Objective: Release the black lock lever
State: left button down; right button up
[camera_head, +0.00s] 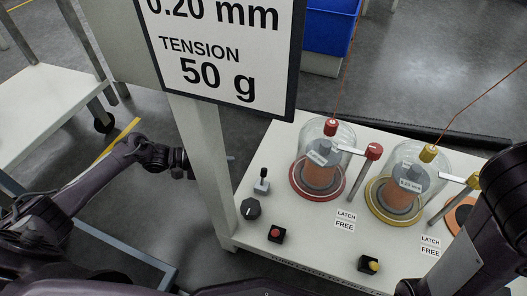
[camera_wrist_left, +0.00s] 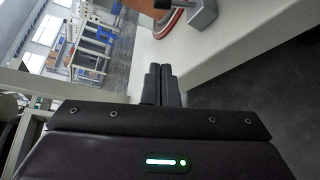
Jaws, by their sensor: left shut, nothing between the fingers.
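The black lock lever (camera_head: 263,173) stands upright on a small grey base at the left edge of the white table. My left gripper (camera_head: 231,158) reaches in from the left, partly hidden behind the pale post, with its tips left of the lever and apart from it. In the left wrist view its two dark fingers (camera_wrist_left: 162,72) are pressed together with nothing between them. A grey block (camera_wrist_left: 203,15) shows beyond the fingertips there; I cannot tell if it is the lever's base. My right arm shows at the right edge, but its gripper is out of view.
The pale post (camera_head: 205,150) carries a tension sign (camera_head: 222,50).

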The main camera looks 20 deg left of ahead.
aim_at(263, 177)
dwell(0.3)
pick_arm(q)
jog(key=shift+w+d, duration=0.1)
jog(key=b+x, duration=0.5)
jog(key=x, duration=0.4)
jog(key=shift+w+d+f, duration=0.1)
jog(key=shift+d+f, duration=0.05)
jog(key=shift+f, duration=0.1)
jog(key=shift+s+d+r+p, duration=0.2)
jog(key=shift+s+r+p, duration=0.25)
jog(key=shift+s+p, duration=0.1)
jog(key=shift+s+d+r+p, duration=0.2)
jog(key=shift+s+r+p, duration=0.25)
jog(key=shift+p, duration=0.1)
jog(key=shift+s+d+r+p, duration=0.15)
jog(key=shift+s+p, duration=0.25)
jog(key=shift+s, duration=0.25)
